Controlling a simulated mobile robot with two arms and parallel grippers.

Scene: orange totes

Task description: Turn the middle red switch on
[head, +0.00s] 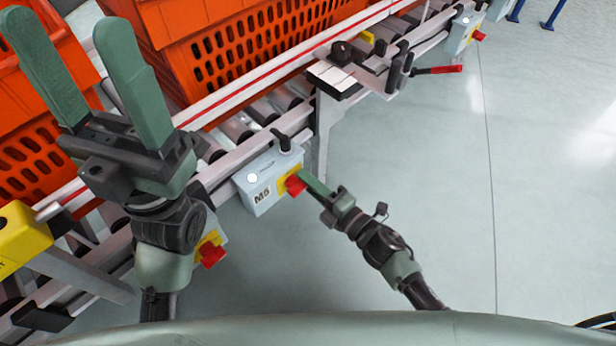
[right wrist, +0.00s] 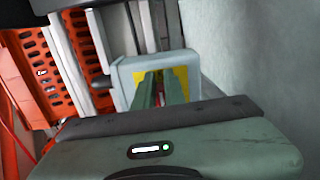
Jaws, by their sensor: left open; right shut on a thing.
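The middle red switch (head: 295,185) sits on a yellow plate (head: 288,178) on the light-blue box marked M5 (head: 262,186), fixed to the conveyor's side. My right gripper (head: 310,183) reaches in from the right with its green fingers at this switch, shut on it. My left gripper (head: 75,32) is open and empty, pointing up at the left, over the conveyor.
Another red switch (head: 211,254) shows lower left, partly behind my left arm, and one (head: 479,36) at the top right. Orange totes (head: 235,55) stand on the conveyor. A black lever (head: 282,140) rises above the M5 box. The floor (head: 540,200) at the right is clear.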

